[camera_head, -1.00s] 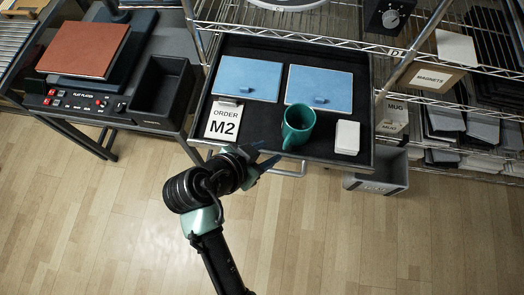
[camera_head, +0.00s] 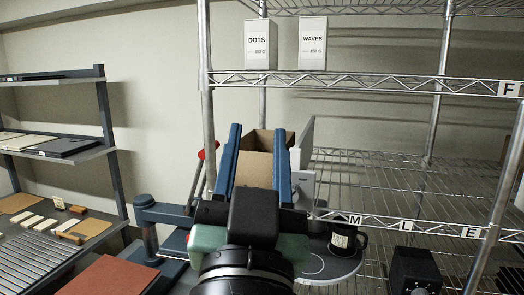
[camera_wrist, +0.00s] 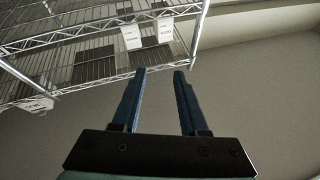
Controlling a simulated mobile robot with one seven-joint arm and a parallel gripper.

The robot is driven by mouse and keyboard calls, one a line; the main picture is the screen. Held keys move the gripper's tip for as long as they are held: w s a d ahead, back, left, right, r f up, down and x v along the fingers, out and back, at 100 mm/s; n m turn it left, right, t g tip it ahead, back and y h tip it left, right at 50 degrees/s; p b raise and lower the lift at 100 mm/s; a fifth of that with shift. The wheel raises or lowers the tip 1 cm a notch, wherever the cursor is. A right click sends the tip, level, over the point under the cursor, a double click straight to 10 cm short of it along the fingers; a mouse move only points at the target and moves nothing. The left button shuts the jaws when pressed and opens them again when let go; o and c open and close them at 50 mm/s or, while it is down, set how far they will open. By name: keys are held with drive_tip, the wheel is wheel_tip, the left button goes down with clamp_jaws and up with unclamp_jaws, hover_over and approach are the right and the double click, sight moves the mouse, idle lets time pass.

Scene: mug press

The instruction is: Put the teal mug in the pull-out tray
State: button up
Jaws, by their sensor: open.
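My gripper (camera_head: 258,132) is raised in the middle of the head view, its two blue fingers pointing up and apart. It also shows in the wrist view (camera_wrist: 160,73), open with nothing between the fingers. The teal mug and the pull-out tray are not in view in either current frame; the head view now looks higher, at the shelves and wall.
Behind my gripper is a brown cardboard box (camera_head: 253,165). A dark mug (camera_head: 347,240) stands on a round grey base at right. A wire shelf (camera_head: 370,84) holds DOTS (camera_head: 257,44) and WAVES (camera_head: 312,44) boxes. A dark rack (camera_head: 55,150) stands left.

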drive_tip(key=s+r+n+t, duration=0.2)
drive_tip(key=s+r+t, duration=0.2)
drive_tip(key=s+r, duration=0.3)
wheel_tip(320, 180, up, 3)
drive_tip(key=shift+s+d+f+y, duration=0.1)
drive_tip(key=shift+s+d+y, duration=0.1)
drive_tip(key=shift+d+y, duration=0.15)
